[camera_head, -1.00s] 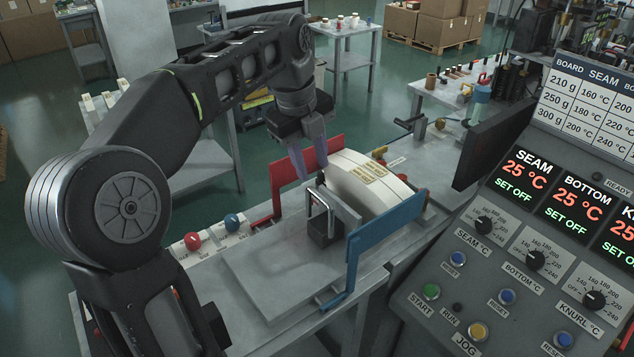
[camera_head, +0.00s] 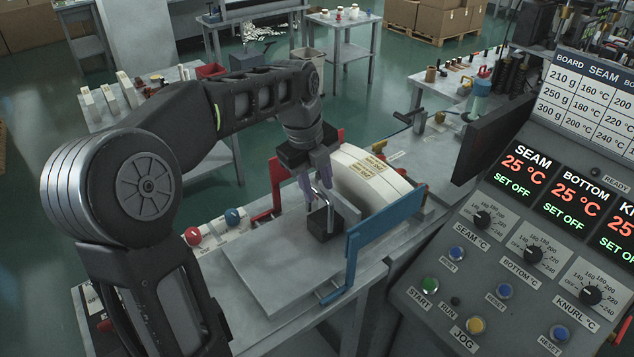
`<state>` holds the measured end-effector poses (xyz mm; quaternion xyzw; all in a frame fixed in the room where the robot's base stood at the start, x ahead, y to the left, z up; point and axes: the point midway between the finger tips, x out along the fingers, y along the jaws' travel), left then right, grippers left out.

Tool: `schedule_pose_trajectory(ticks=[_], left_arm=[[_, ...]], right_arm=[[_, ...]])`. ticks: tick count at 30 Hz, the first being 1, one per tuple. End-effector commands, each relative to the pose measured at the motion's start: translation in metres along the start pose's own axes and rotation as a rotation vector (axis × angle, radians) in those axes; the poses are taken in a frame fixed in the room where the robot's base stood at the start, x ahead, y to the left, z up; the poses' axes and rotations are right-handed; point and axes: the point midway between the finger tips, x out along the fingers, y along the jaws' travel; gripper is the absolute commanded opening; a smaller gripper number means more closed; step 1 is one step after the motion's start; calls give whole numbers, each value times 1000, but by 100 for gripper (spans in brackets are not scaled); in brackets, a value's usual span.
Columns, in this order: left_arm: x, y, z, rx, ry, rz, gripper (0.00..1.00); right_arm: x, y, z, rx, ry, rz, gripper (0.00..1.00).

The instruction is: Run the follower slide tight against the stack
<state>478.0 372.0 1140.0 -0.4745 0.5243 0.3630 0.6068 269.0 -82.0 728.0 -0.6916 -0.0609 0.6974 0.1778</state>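The follower slide (camera_head: 322,224) is a dark block with an upright metal loop handle and a grey plate on its far side. It sits on the grey feed bed (camera_head: 275,262). The stack (camera_head: 368,186) of white curved blanks with printed labels stands beyond it, between a red side guide (camera_head: 277,187) and a blue side guide (camera_head: 385,236). I cannot tell whether plate and stack touch. My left gripper (camera_head: 315,192) points down at the handle, its two pale purple fingers apart, at the handle's top. Whether they touch it is unclear. My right gripper is out of view.
A control panel (camera_head: 470,262) with knobs and buttons fills the right side. A dark screen edge (camera_head: 490,135) stands behind the blue guide. Red and blue knobs (camera_head: 213,227) sit left of the bed. The near bed is clear.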

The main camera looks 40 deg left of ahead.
Motion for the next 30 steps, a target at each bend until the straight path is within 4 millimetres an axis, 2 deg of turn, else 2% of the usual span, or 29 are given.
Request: schedule_pose_trajectory(ticks=[2,15,30], left_arm=[[0,0,0,0,0,0,34],[0,0,0,0,0,0,0],[-1,0,0,0,0,0,0]], right_arm=[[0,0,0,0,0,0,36],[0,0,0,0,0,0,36],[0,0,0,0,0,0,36]])
